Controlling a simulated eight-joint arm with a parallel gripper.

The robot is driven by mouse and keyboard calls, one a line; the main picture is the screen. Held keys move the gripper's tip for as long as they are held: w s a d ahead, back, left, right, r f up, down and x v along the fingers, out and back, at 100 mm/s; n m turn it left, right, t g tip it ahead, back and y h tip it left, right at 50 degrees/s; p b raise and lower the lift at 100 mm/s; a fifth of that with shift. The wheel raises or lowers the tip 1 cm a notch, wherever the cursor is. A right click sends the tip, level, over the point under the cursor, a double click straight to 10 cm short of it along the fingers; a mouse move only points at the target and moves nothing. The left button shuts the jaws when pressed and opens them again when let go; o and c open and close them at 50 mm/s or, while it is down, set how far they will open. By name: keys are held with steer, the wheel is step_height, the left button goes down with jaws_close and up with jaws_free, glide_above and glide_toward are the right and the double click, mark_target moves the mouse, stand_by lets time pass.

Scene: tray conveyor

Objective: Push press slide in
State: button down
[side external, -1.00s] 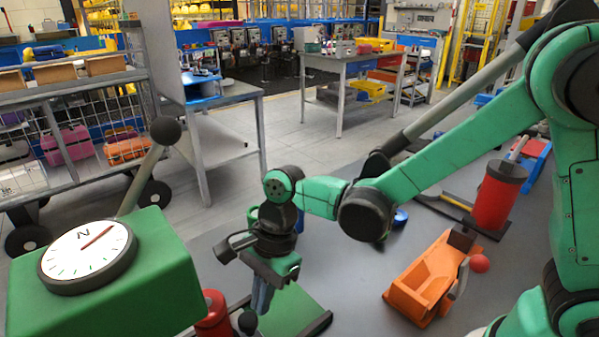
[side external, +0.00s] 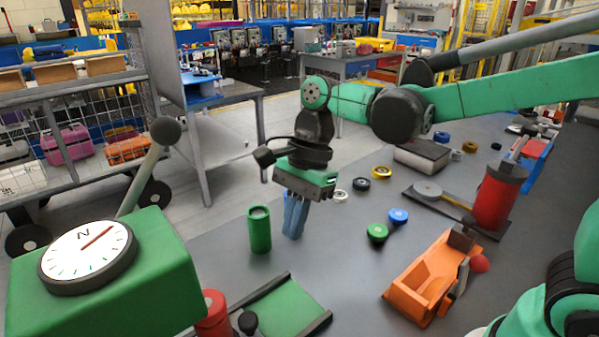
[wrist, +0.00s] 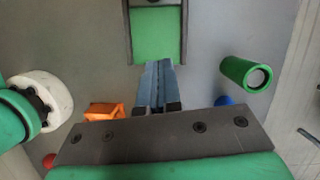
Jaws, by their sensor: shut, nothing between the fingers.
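A green plate (side external: 283,308) lies between dark rails at the bottom of the side view. It also shows at the top of the wrist view (wrist: 155,40). I take it to be part of the press slide. A black knob (side external: 248,322) and a red cylinder (side external: 212,316) stand at its left, under the green gauge box (side external: 110,275). How far the slide is in is unclear. My gripper (side external: 293,232) is above the grey surface, beyond the plate and apart from it. In the wrist view its blue fingers (wrist: 157,68) are together and empty, pointing toward the plate.
A green cylinder (side external: 259,230) stands just left of my fingers. An orange box (side external: 430,280) with a red-ball lever and a red cylinder on a base (side external: 497,195) are to the right. Several small rollers lie behind. A grey lever (side external: 148,170) rises behind the gauge box.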

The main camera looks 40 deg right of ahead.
steer(key=w+d+f+n+g+y, duration=0.1)
steer(key=w+d+n+g+y, duration=0.2)
steer(key=w+n+y, duration=0.15)
steer(key=shift+m+h, duration=0.35)
steer(key=shift+m, duration=0.1)
steer(key=x, duration=1)
steer(key=shift+w+f, duration=0.15)
steer(key=shift+f, duration=0.15)
steer(key=shift+s+a+f, duration=0.1)
steer(key=shift+s+a, duration=0.2)
steer(key=shift+a, duration=0.2)
steer(key=shift+s+a, duration=0.25)
steer(key=shift+a, duration=0.3)
steer(key=shift+s+a+f, duration=0.1)
steer(key=shift+s+a, duration=0.2)
steer(key=shift+a, duration=0.35)
steer(key=shift+a, duration=2.45)
